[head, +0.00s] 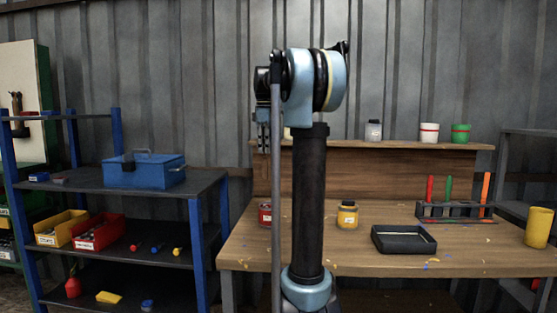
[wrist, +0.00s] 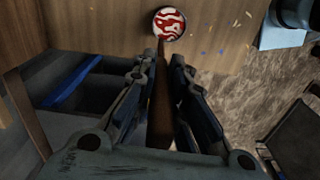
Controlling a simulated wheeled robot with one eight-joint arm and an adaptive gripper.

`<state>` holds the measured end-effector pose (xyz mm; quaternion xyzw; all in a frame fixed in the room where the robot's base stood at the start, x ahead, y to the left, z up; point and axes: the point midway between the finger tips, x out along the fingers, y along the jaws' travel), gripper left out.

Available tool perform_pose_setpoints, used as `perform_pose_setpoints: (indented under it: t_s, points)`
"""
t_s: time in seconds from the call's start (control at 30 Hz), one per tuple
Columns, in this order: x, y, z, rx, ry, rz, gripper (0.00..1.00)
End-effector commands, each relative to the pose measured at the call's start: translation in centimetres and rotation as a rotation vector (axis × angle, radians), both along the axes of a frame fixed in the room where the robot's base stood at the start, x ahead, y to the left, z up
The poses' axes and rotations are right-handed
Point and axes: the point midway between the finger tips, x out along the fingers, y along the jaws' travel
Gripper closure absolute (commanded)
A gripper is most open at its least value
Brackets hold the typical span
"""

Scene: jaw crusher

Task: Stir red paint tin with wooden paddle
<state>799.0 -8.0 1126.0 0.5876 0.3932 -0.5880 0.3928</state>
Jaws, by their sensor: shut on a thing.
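The red paint tin (head: 265,214) stands on the left part of the wooden workbench, partly covered by a thin upright part of my arm. In the wrist view the tin (wrist: 168,23) shows from above, open, with red and white swirls inside. My gripper (wrist: 162,60) is shut on the wooden paddle (wrist: 160,100), a brown stick running away from between the fingers. The paddle's far end points at the tin's near edge; I cannot tell whether it is above or inside the tin. In the head view the paddle is not clearly seen.
A yellow tin (head: 347,216) and a black tray (head: 403,240) stand to the right on the workbench (head: 250,252). A rack (head: 455,210) with coloured tools is farther right, beside a yellow cup (head: 538,227). Small paint flecks mark the top. A shelf with a blue toolbox (head: 145,171) stands left.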

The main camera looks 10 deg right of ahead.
Motion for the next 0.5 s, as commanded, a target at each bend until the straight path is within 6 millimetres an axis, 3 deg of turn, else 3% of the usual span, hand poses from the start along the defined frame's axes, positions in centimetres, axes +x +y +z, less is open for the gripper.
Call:
perform_pose_setpoints:
  t_s: [0.37,0.5]
  points:
    - [0.0,-0.2,-0.1,0.0,0.0,-0.002,1.0]
    - [-0.6,-0.2,-1.1,0.0,-0.001,0.018,1.0]
